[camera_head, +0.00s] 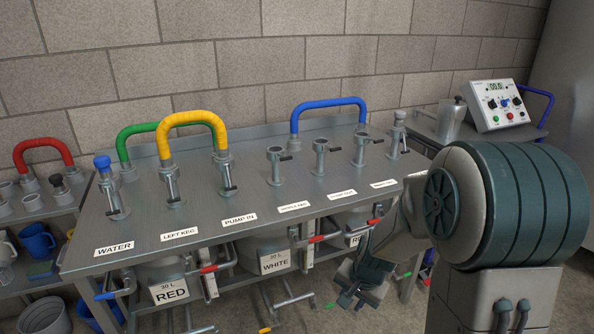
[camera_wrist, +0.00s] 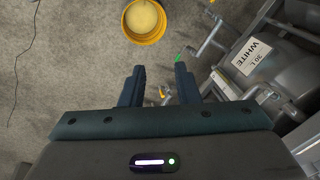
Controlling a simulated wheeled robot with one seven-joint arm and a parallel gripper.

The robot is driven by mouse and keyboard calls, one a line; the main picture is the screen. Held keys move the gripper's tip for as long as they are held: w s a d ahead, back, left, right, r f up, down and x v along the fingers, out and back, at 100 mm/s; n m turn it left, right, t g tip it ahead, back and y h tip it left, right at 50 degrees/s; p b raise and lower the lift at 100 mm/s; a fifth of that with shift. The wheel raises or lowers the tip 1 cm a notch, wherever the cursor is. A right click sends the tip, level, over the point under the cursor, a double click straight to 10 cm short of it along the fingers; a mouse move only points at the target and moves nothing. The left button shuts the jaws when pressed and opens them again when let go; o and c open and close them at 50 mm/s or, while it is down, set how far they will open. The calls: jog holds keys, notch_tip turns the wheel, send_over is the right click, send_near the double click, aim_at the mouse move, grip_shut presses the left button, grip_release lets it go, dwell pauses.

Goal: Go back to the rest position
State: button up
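My gripper (camera_head: 352,298) hangs low in front of the steel bench, pointing down beside the kegs. It also shows in the wrist view (camera_wrist: 158,80), where its two dark fingers stand apart with nothing between them but floor and a bit of pipe end. It is open and empty. My arm hides part of the bench's right front and the keg behind it.
The steel bench (camera_head: 205,190) carries several valve ports, with a yellow hose (camera_head: 192,118), a green hose (camera_head: 125,135) and a blue hose (camera_head: 328,103). Labelled kegs and pipes (camera_wrist: 215,40) stand under it.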

jog(key=s+r+n+p, duration=0.2)
jog(key=s+r+p, duration=0.2)
jog(key=r, duration=0.6)
jog(key=s+d+r+n+h+p, duration=0.1)
jog(key=s+r+p, duration=0.4)
jog(key=r, duration=0.5)
jog(key=s+r+n+p, duration=0.3)
jog(key=s+r, duration=0.4)
jog(key=r, duration=0.3)
jog(key=shift+s+d+r+n+p, duration=0.15)
jog(key=shift+s+d+n+p, duration=0.2)
jog(key=shift+p, duration=0.45)
jog(key=shift+w, duration=0.1)
